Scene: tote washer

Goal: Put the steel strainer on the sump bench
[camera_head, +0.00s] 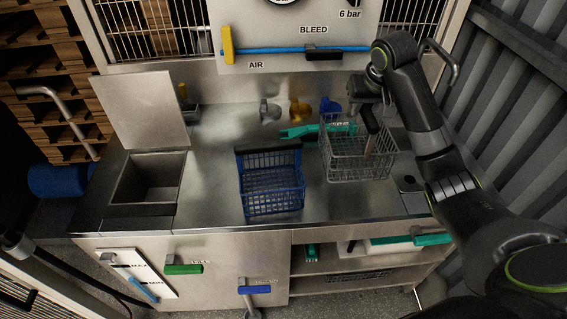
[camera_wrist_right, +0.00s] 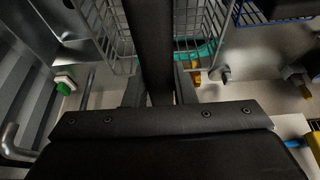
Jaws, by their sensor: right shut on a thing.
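The steel strainer (camera_head: 345,160), a grey wire basket, is at the right part of the steel bench (camera_head: 215,185). My right gripper (camera_head: 369,122) is above it and shut on it; I cannot tell whether its base touches the bench top. In the right wrist view the strainer's wire mesh (camera_wrist_right: 208,28) shows on both sides of the dark middle bar, which hides part of it. My left gripper is not in view.
A blue wire basket (camera_head: 271,185) stands mid-bench, left of the strainer. A sink with a raised lid (camera_head: 150,108) is at the left. A green tool (camera_head: 300,131) lies behind the baskets, near several coloured fittings on the back wall. Bare steel lies between sink and blue basket.

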